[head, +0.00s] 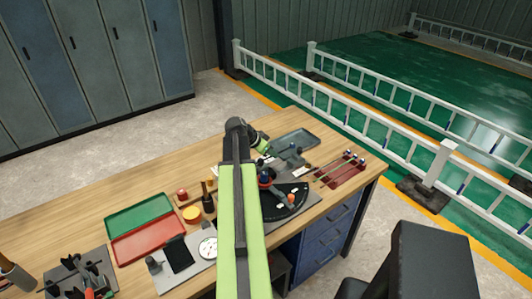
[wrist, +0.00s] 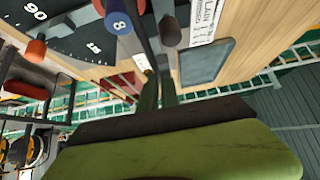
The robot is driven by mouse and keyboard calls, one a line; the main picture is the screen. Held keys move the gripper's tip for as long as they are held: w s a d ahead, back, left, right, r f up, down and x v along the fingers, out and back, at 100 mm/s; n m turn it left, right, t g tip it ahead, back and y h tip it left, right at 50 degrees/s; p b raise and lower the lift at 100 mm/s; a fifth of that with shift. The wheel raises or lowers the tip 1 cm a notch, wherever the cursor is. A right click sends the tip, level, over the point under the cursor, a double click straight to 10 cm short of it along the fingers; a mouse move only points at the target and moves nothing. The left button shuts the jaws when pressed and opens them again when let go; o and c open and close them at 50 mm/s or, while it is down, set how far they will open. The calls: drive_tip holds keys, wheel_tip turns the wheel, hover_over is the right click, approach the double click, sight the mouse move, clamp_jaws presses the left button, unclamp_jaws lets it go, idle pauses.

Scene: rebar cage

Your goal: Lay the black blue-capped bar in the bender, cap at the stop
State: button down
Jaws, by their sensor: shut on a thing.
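In the wrist view my gripper (wrist: 158,88) is shut on a thin dark bar (wrist: 150,48), which runs up toward the top edge past the bender's blue roller marked 8 (wrist: 118,22). I cannot see its blue cap. The bender is a black plate with white angle marks (wrist: 60,42) and orange pegs; in the head view the bender plate (head: 285,208) lies on the bench, partly hidden by my green arm. Whether the bar touches the bender, I cannot tell. The head view does not show my fingertips clearly.
On the wooden bench (head: 150,196), a red rack (head: 345,176) holds bars at the right, and a grey tray (head: 293,141) lies behind the bender. Green (head: 138,215) and red (head: 148,239) trays and a dial gauge (head: 208,247) lie left of my arm.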

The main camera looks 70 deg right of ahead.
sight(270, 171)
drive_tip(key=shift+w+a+f, duration=0.1)
drive_tip(key=shift+w+f, duration=0.15)
drive_tip(key=shift+f, duration=0.05)
wheel_tip(270, 171, down, 5)
drive_tip(key=b, duration=0.5)
drive_tip(key=shift+s+b, duration=0.15)
drive_tip(key=shift+b, duration=0.2)
drive_tip(key=shift+s+a+f+b, duration=0.1)
drive_tip(key=shift+f+b, duration=0.65)
drive_tip(key=shift+b, duration=0.05)
drive_tip(key=shift+w+r, duration=0.15)
drive_tip(key=shift+w, duration=0.05)
